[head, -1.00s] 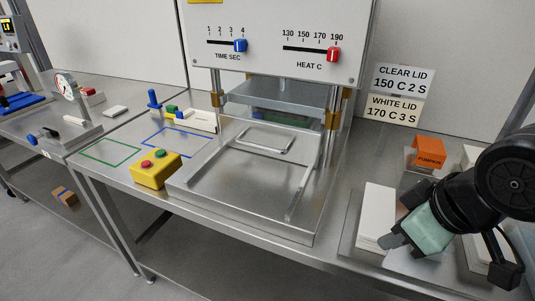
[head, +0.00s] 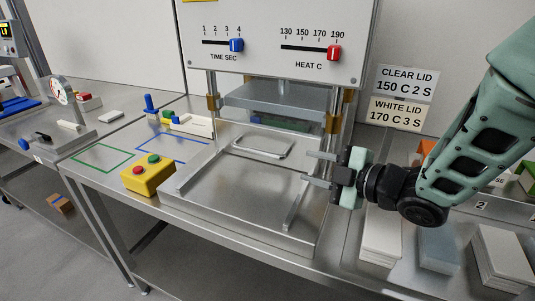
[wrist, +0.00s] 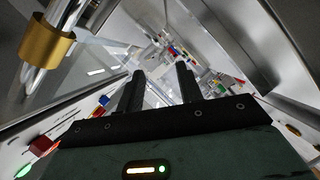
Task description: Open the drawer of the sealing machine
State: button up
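The sealing machine (head: 270,50) stands on the steel table, with time and heat sliders on its white front. Its low metal base (head: 225,205) extends toward me, with side rails. The drawer's bar handle (head: 263,146) lies below the raised press plate, toward the rear of this base; the drawer looks pushed in. My gripper (head: 312,168) is at the machine's right side, near the right post, fingers pointing left toward the handle but apart from it. In the wrist view my gripper's fingers (wrist: 160,85) are spread with nothing between them. The handle is not clear there.
A brass collar (wrist: 47,42) on a post is close in the wrist view. A yellow button box (head: 148,176) stands left of the base. White stacks (head: 382,240) lie at the right, below my arm. The space above the base's front is clear.

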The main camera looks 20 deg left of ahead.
aim_at(273, 156)
jog(key=p+x, duration=0.2)
jog(key=x, duration=1.2)
jog(key=shift+w, duration=0.15)
grip_shut()
